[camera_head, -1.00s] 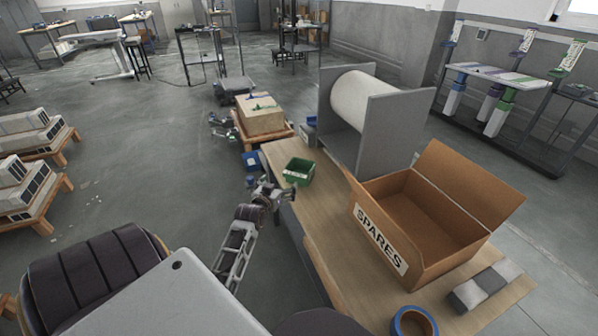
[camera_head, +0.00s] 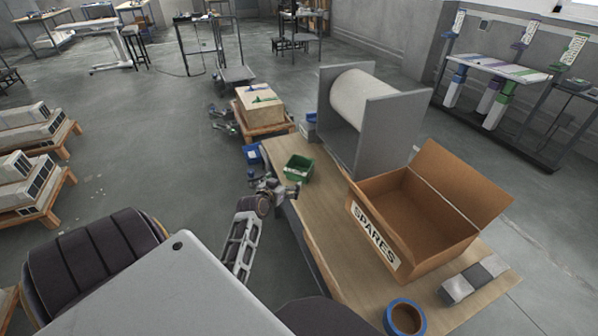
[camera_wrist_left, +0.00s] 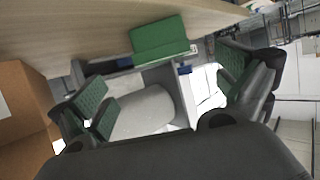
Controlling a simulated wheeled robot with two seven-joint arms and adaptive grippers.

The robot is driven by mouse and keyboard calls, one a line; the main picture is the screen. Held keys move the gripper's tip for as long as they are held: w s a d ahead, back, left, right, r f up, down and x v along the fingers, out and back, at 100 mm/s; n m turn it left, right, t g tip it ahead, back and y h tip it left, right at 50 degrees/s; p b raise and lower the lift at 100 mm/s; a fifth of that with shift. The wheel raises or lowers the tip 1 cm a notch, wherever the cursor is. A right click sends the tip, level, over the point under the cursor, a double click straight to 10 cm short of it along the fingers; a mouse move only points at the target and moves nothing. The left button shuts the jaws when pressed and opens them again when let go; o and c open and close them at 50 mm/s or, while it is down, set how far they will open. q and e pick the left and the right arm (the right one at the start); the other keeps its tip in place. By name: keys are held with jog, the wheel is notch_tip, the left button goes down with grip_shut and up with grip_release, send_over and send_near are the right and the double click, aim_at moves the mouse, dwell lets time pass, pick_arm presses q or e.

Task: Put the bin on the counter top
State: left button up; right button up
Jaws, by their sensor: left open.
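A small green bin (camera_head: 298,168) with a pale label stands at the left edge of the wooden counter top (camera_head: 322,222), toward its far end. It also shows in the left wrist view (camera_wrist_left: 160,38), beyond the fingers and against the wooden surface (camera_wrist_left: 60,32), which appears at the top of that view. My left gripper (camera_head: 289,189) is just on the near side of the bin. In the left wrist view my left gripper (camera_wrist_left: 160,70) has its green-padded fingers wide apart, with nothing held between them. My right gripper is not in view.
A cardboard box marked SPARES (camera_head: 375,238), a blue tape roll (camera_head: 391,322) and a grey-and-white block (camera_head: 474,277) are on the counter. A large white spool in a grey frame (camera_head: 397,135) stands behind the bin. Open floor lies left of the counter.

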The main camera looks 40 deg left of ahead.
aim_at(294, 175)
pick_arm(q)
jog(key=shift+w, duration=0.15)
jog(key=shift+b+x, duration=0.65)
jog(key=shift+x, duration=2.95)
jog(key=shift+w+a+f, duration=0.15)
jog(key=shift+w+a, duration=0.05)
jog(key=shift+w, duration=0.35)
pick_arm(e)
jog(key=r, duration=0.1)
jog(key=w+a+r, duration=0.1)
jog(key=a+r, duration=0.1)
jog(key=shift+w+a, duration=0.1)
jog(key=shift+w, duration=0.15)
pick_arm(q)
jog(key=shift+w, duration=0.1)
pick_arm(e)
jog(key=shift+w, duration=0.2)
